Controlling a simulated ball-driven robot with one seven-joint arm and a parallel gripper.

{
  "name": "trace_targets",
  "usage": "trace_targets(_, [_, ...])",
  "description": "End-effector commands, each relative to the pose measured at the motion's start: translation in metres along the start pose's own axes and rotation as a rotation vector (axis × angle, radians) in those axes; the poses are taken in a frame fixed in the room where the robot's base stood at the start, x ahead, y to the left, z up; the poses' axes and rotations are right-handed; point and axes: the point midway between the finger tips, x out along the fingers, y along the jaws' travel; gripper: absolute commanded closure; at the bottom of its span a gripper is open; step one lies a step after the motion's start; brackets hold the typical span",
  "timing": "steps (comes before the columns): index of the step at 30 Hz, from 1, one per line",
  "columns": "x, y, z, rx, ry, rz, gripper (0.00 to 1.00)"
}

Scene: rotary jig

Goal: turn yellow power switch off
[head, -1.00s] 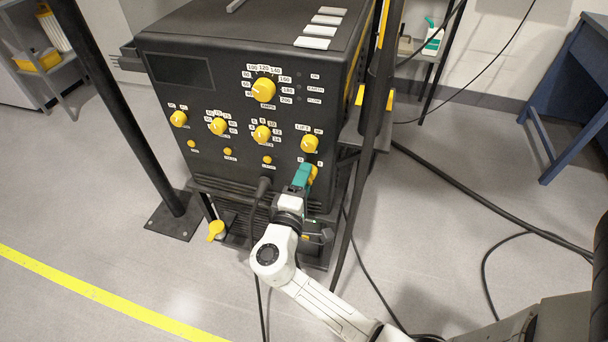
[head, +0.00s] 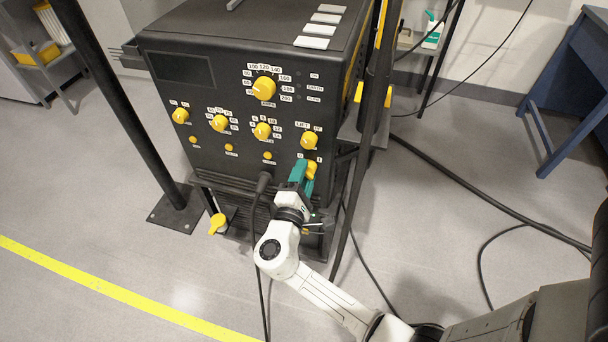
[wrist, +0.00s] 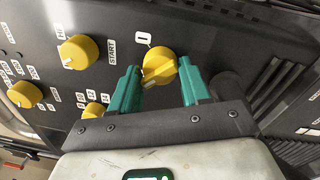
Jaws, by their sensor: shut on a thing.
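The yellow power switch (head: 312,167) is a knob at the lower right of the dark machine's front panel, under small white labels. In the wrist view the yellow power switch (wrist: 158,66) sits between the two teal fingers of my gripper (wrist: 160,72), with a white label marked with a bar just above it. My gripper (head: 306,174) is shut on the knob in the head view, coming from below.
Other yellow knobs, including the large dial (head: 263,89) and a knob (head: 309,141) above the switch, are close by. A black cable (head: 262,185) hangs left of my gripper. A dark post (head: 365,110) stands to the right. A yellow-handled part (head: 217,223) is low left.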

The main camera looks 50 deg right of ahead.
Motion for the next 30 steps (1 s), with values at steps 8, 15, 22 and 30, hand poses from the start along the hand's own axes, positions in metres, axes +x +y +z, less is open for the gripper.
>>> trace_targets(8, [-0.002, -0.005, -0.002, -0.006, 0.008, -0.005, 0.4])
trace_targets(15, [-0.001, -0.003, -0.001, -0.003, 0.004, -0.003, 0.34])
trace_targets(22, [-0.014, -0.001, -0.001, -0.002, 0.005, -0.001, 0.34])
trace_targets(30, [-0.065, -0.001, -0.001, -0.002, 0.008, -0.001, 0.34])
